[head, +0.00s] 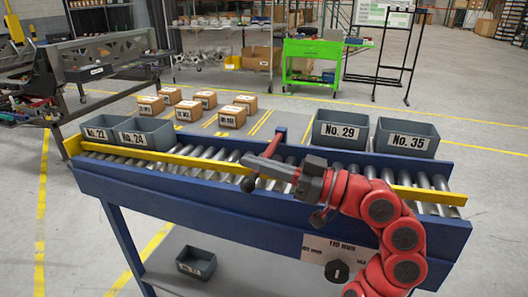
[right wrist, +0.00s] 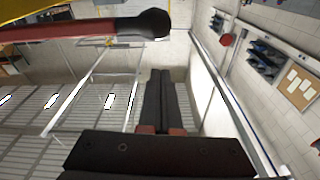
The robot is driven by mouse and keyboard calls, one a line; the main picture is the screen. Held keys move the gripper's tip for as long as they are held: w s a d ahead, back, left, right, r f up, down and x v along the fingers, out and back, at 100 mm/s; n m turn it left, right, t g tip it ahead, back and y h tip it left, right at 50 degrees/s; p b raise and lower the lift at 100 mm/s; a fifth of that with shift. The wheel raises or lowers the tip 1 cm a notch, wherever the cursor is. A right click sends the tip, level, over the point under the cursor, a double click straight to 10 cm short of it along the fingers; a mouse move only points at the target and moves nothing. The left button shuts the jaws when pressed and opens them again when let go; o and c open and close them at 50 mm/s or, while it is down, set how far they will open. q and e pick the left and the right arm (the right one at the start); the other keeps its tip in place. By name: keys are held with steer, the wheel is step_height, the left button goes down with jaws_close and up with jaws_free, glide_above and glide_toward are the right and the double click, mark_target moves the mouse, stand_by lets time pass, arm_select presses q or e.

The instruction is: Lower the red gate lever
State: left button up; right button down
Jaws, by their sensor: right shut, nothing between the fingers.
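The red gate lever (head: 268,157) rises from the blue conveyor (head: 180,195), with its upper end by the far rail and a dark ball knob at its near end. In the right wrist view the lever (right wrist: 70,32) crosses the upper left, and its black knob (right wrist: 153,23) lies beyond my fingertips. My right gripper (head: 250,161) is shut and empty, with its fingers pointing left across the lever in the head view. The shut fingers also show in the right wrist view (right wrist: 161,75). I cannot tell whether they touch the lever. My left gripper is out of view.
A yellow rail (head: 170,157) runs along the rollers. Grey bins No. 24 (head: 146,133), No. 29 (head: 341,130) and No. 35 (head: 406,137) stand at the conveyor's far side. Cardboard boxes (head: 232,117) stand behind.

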steer(key=v, duration=0.9)
steer(key=shift+w+d, duration=0.15)
